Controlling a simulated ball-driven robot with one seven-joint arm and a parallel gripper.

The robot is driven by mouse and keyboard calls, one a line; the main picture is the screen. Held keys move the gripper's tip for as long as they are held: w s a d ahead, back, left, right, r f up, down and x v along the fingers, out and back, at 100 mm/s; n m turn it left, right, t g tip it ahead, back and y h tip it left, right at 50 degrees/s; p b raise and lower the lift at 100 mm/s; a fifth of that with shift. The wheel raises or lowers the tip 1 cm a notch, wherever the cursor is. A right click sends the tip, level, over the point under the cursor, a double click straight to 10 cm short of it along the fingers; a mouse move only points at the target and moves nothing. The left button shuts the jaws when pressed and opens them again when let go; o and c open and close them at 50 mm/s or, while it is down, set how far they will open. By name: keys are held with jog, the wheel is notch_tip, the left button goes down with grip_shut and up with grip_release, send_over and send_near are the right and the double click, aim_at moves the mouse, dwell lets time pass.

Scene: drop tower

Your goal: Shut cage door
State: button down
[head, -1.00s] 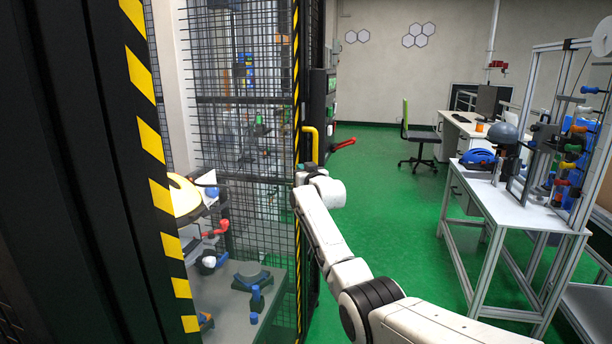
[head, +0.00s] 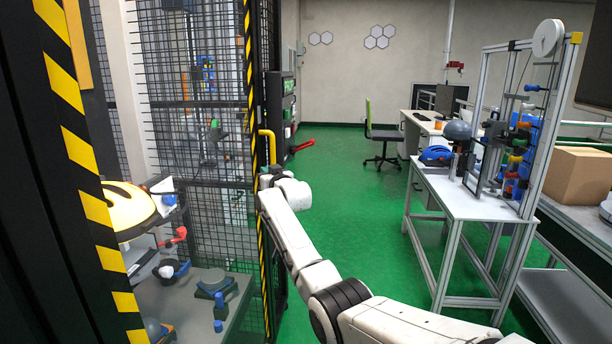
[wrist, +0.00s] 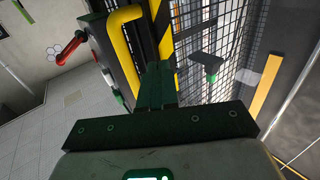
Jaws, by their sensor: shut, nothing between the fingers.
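The cage door (head: 190,138) is a dark mesh panel with a black-and-yellow striped edge on its right. It stands open, apart from the striped post (head: 83,150) at the left. A yellow bar handle (head: 267,146) stands beside the striped edge; it also shows large in the wrist view (wrist: 122,50). My gripper (wrist: 158,72) is shut and empty, its fingertips close to the lower end of the handle. I cannot tell whether they touch it. In the head view the fingers are mostly hidden by my wrist, just below the handle.
A red lever (head: 302,145) sticks out right of the handle. A white workbench (head: 470,190) stands at right. Green floor (head: 350,190) is clear between.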

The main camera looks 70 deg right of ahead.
jog(key=s+d, duration=0.3)
jog(key=s, duration=0.8)
jog(key=shift+d+f, duration=0.25)
jog(key=w+a+f+n+g+y+p, duration=0.15)
jog(key=w+a+f+y, duration=0.3)
jog(key=a+f, duration=0.85)
jog(key=s+a+f+n+g+y, duration=0.1)
jog(key=a+f, duration=0.2)
jog(key=a, duration=0.4)
jog(key=s+a+f+g+y+p, duration=0.1)
jog(key=a+f+y, duration=0.15)
jog(key=a, duration=0.45)
jog(key=s+a+f+n+g, duration=0.1)
jog(key=a+f, duration=0.3)
jog(key=a, duration=0.3)
jog(key=s+a+f+n+g+y+p, duration=0.1)
jog(key=s+a+f+g+y, duration=0.15)
jog(key=s+a, duration=0.5)
jog(key=s+a+f+n+g+y+p, duration=0.15)
jog(key=s+a+f, duration=0.25)
jog(key=s+a, duration=0.4)
jog(key=s+a+g, duration=0.2)
jog(key=s, duration=0.6)
jog(key=s+a+r+n+g+h+p, duration=0.1)
jog(key=s+a+g, duration=0.1)
jog(key=s, duration=0.6)
jog(key=shift+s+a+g, duration=0.15)
jog(key=shift+a+g, duration=0.2)
jog(key=shift+a, duration=0.45)
jog(key=shift+r, duration=0.1)
